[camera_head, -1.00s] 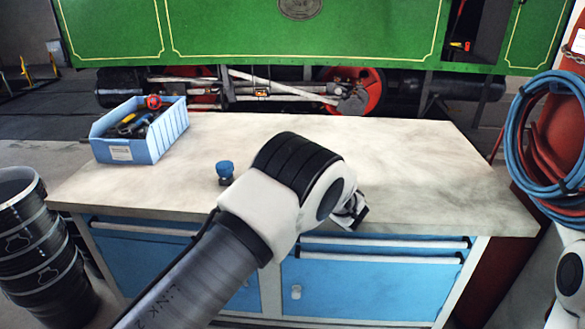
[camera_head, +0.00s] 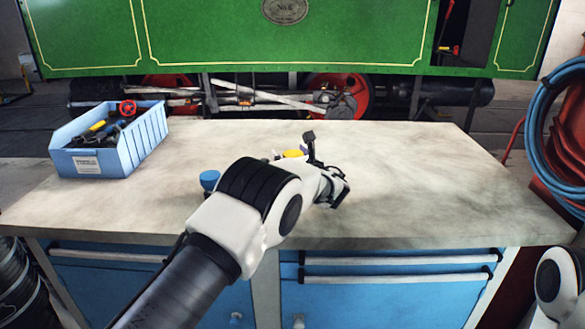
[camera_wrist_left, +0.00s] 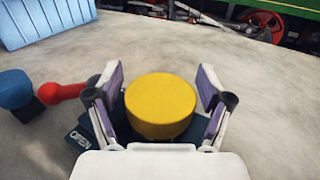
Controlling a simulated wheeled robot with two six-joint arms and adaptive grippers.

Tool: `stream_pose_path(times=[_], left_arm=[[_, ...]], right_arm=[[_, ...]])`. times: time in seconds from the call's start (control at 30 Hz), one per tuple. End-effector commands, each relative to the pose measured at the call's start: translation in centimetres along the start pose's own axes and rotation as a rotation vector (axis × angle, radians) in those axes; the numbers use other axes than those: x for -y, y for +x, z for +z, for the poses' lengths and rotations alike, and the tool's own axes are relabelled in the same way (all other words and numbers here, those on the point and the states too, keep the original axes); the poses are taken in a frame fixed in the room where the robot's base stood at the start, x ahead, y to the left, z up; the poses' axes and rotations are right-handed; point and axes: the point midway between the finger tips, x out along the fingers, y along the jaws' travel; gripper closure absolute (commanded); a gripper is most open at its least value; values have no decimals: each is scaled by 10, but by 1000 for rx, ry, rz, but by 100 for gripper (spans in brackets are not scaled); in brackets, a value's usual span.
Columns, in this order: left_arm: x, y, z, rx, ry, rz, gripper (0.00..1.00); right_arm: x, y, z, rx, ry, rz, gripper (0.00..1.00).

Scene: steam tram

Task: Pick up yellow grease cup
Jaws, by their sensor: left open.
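The yellow grease cup (camera_wrist_left: 160,108) sits between the two fingers of my left gripper (camera_wrist_left: 160,85) in the left wrist view. The gripper is open, with a finger on each side of the cup and a visible gap to the cup's top. In the head view only a bit of the yellow cup (camera_head: 293,153) shows past my left wrist. A dark piece marked "OPEN" (camera_wrist_left: 80,140) lies under or beside the cup; its full shape is hidden. My right gripper is not in view.
A light blue bin (camera_head: 105,147) with tools sits at the workbench's left. The bench (camera_head: 430,180) is clear on the right. A green tram (camera_head: 330,35) stands behind.

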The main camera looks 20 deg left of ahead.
Motion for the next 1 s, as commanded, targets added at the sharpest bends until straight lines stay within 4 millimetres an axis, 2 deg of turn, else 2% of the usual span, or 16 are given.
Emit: stream_pose_path(times=[0.23,0.27,0.4,0.47,0.57,0.6,0.83,1.0], left_arm=[[0,5,0,1,2,-1,20],[0,5,0,1,1,-1,27],[0,5,0,1,1,-1,77],[0,5,0,1,1,-1,96],[0,5,1,2,0,0,96],[0,5,1,2,0,0,100],[1,4,3,2,1,-1,100],[1,3,14,4,-1,-3,100]], right_arm=[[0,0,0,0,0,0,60],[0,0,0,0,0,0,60],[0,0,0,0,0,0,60],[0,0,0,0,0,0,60],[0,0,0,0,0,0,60],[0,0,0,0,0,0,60],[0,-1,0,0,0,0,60],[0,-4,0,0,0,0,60]])
